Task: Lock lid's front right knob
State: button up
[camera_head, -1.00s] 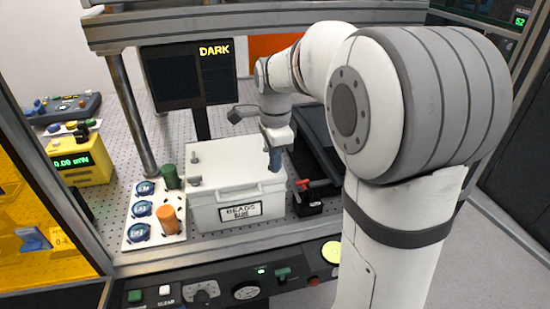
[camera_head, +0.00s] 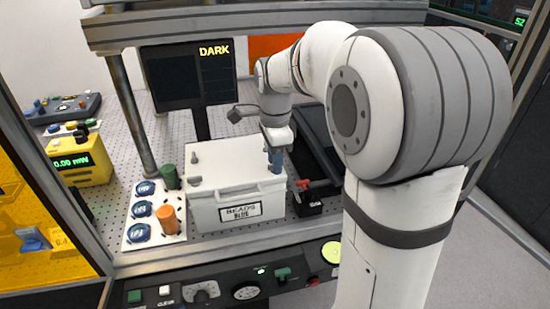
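A white box with a white lid (camera_head: 225,165) stands on the perforated table, its front label reading "BEADS BLUE" (camera_head: 240,212). Grey knobs show on the lid at the back left (camera_head: 194,158) and front left (camera_head: 195,181). My gripper (camera_head: 276,165), with blue fingers, points down at the lid's right side, toward its front right corner. The fingers hide that part of the lid, so the front right knob is not seen. I cannot tell whether the fingers are closed around it.
A red-handled clamp (camera_head: 312,184) on a black block stands just right of the box. An orange cylinder (camera_head: 169,219) and a green cylinder (camera_head: 169,176) stand left on a white board (camera_head: 133,230). A control panel (camera_head: 220,289) runs along the front.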

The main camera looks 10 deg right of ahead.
jog(key=shift+r, duration=0.1)
notch_tip(320, 180, up, 8)
jog(key=shift+f, duration=0.15)
dwell(0.4)
jog(key=s+f+n+t, duration=0.1)
jog(key=s+f+n, duration=0.4)
jog(key=s+n, duration=0.3)
jog(key=s+f+n+t, duration=0.2)
jog(key=s+f+n, duration=0.3)
jog(key=s+n, duration=0.4)
jog(key=s, duration=0.2)
jog(key=shift+s+d+n, duration=0.3)
jog(key=shift+s+d, duration=0.05)
jog(key=shift+s, duration=0.05)
jog(key=shift+r, duration=0.1)
dwell(0.5)
